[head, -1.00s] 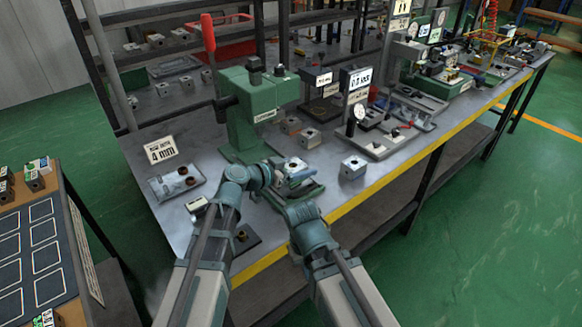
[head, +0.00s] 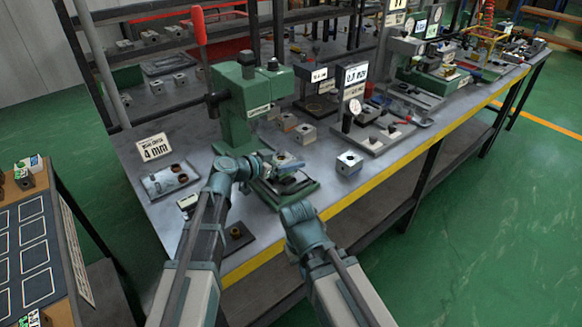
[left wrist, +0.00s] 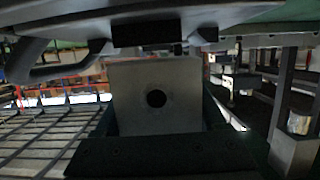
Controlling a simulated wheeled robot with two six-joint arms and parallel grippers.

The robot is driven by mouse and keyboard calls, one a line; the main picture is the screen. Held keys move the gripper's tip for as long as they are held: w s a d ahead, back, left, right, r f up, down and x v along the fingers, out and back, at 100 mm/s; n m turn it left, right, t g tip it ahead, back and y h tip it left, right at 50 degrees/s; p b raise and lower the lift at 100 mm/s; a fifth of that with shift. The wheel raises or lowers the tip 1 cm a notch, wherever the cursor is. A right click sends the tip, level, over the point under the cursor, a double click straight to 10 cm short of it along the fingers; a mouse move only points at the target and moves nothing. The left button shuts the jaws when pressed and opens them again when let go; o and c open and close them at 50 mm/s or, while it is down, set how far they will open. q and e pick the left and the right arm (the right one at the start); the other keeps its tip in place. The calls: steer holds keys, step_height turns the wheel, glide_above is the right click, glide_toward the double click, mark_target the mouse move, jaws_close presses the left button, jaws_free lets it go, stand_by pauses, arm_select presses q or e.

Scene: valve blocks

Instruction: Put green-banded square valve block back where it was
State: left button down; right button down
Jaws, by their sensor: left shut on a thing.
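My left gripper (head: 272,166) is shut on a pale metal square valve block (head: 289,160). In the left wrist view the block (left wrist: 155,95) shows a flat grey face with a dark round hole, between the jaws. I cannot make out a green band on it. In the head view the held block is over or beside a low green fixture (head: 299,191) in front of the green press (head: 245,105); I cannot tell if they touch. My right arm (head: 303,222) is in front of the bench edge, its fingertips hidden.
A loose block (head: 349,163) stands right of the fixture, and another (head: 305,134) stands behind. A tray (head: 170,181) and a 4 mm sign (head: 154,147) are at left. A dial gauge stand (head: 372,138) is at right. A board with outlined squares (head: 35,258) is at far left.

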arm_select(q)
steer(key=shift+a+f+b, duration=0.15)
steer(key=shift+f+b, duration=0.2)
steer(key=shift+f, duration=0.4)
steer(key=shift+f, duration=0.2)
jaws_free()
